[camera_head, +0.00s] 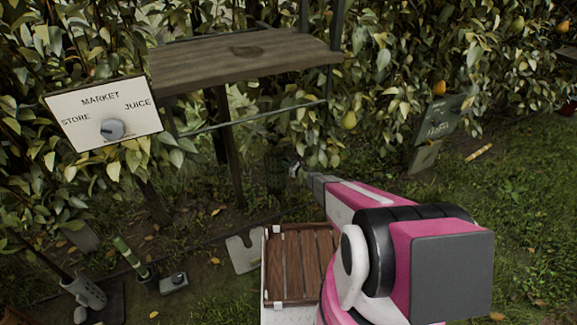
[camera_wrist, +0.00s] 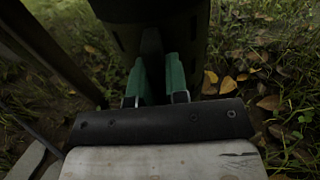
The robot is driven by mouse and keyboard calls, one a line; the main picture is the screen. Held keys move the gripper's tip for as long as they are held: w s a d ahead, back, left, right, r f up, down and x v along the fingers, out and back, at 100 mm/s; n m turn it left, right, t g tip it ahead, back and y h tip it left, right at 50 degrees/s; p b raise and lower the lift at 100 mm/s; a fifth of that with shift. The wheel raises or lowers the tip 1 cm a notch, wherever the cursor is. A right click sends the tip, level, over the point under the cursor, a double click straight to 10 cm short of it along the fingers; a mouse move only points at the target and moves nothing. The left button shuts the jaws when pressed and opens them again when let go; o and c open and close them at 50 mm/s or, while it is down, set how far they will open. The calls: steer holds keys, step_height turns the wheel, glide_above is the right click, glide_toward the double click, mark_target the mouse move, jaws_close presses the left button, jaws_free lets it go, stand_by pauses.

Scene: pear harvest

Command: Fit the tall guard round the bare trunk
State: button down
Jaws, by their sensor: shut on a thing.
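My gripper (camera_head: 293,168) reaches forward under the wooden shelf and is shut on a tall dark guard (camera_head: 275,172). The guard looks like an upright mesh cylinder and stands among the shadowed leaves at the foot of the hedge. In the wrist view, the green fingers (camera_wrist: 160,82) pinch a dark tab on the near side of the guard (camera_wrist: 185,22). The guard's top and far side are out of that view. I cannot make out the bare trunk in or beside the guard, and I cannot tell whether the guard touches the ground.
A wooden shelf (camera_head: 245,62) on dark posts stands above and left of my gripper. A sign with a dial (camera_head: 103,113) is at left. A slatted crate (camera_head: 300,262) sits below my arm.

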steer(key=shift+x, duration=0.8)
steer(key=shift+f, duration=0.9)
steer(key=c, duration=1.1)
jaws_free()
steer(key=shift+o, duration=0.2)
steer(key=s+d+r, duration=0.2)
steer(key=s, duration=0.4)
steer(key=shift+s+d, duration=0.2)
steer(key=shift+d, duration=0.15)
